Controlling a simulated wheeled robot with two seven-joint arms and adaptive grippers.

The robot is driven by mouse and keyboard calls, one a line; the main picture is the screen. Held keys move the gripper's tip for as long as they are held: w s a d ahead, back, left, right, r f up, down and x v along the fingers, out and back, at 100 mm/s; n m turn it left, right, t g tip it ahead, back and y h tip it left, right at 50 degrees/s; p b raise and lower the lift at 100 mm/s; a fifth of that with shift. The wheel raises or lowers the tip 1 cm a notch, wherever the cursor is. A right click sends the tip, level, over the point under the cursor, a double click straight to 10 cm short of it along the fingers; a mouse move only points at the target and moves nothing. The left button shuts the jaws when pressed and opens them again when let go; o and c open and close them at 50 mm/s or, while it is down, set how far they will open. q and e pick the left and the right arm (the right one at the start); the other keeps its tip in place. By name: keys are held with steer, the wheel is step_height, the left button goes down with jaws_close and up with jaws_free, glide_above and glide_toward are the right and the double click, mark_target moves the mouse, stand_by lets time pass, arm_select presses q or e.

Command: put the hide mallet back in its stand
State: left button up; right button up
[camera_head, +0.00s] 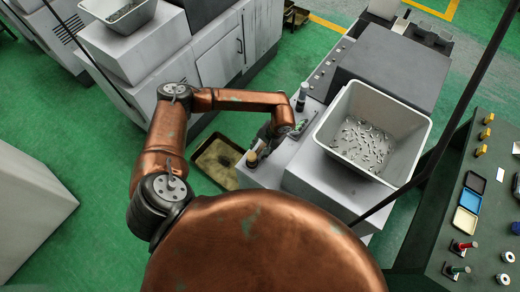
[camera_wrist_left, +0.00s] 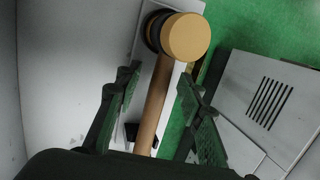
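The hide mallet (camera_wrist_left: 187,38) shows in the left wrist view with a round tan face, a dark band behind it and a wooden handle. In the head view its tan-faced head (camera_head: 252,158) is at the left edge of the grey machine. My left gripper (camera_wrist_left: 157,86) has its two dark green fingers spread on either side of the handle, with a visible gap on each side. In the head view this gripper (camera_head: 266,135) is partly hidden by my copper wrist. I cannot make out the stand for certain. My right gripper is not in view.
A grey bin (camera_head: 375,135) of small metal parts stands on the machine, right of my left gripper. A dark upright cylinder (camera_head: 302,94) stands behind it. An olive tray (camera_head: 216,161) lies on the green floor. A dark green bench (camera_head: 470,205) with small trays is at right.

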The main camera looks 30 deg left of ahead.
arm_select(q)
steer(key=shift+r, duration=0.25)
steer(key=v, duration=1.1)
steer(key=shift+r, duration=0.3)
steer(key=shift+d, duration=0.2)
